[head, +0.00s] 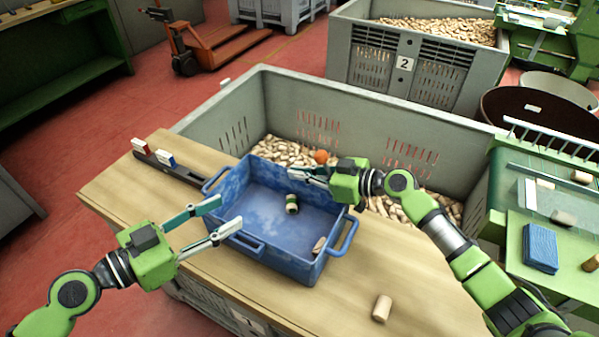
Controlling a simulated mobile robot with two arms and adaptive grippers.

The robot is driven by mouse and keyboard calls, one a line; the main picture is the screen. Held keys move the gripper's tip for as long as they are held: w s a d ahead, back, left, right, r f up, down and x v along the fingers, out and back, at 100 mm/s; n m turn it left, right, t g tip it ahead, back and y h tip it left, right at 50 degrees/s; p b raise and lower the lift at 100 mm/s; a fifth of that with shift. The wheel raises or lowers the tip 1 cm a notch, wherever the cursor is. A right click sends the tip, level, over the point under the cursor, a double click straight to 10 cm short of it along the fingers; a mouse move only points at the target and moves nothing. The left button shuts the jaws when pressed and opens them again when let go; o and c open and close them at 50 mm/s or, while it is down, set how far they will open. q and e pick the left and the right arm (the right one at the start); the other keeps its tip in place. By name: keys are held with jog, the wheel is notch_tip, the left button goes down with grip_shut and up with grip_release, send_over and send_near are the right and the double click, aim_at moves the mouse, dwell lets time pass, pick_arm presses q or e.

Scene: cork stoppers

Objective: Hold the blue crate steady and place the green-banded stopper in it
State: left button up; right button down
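The blue crate (275,257) stands on the wooden board. The green-banded stopper (292,203) shows inside the crate, near its middle; I cannot tell whether it rests on the floor of the crate. A plain stopper (319,245) lies in the crate's near right corner. My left gripper (230,214) is open, its fingers apart at the crate's left front rim; nothing shows held, and contact is unclear. My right gripper (300,174) is over the crate's far part, above the green-banded stopper. Its fingers look slightly apart, with nothing between them.
A loose stopper (382,308) lies on the board (130,198) at the near right. A dark rack (180,168) with small blocks lies left of the crate. Behind is a large grey bin (225,118) of stoppers, with an orange ball (321,156). A green machine (502,205) stands right.

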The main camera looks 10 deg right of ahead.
jog(key=c, duration=2.2)
grip_release()
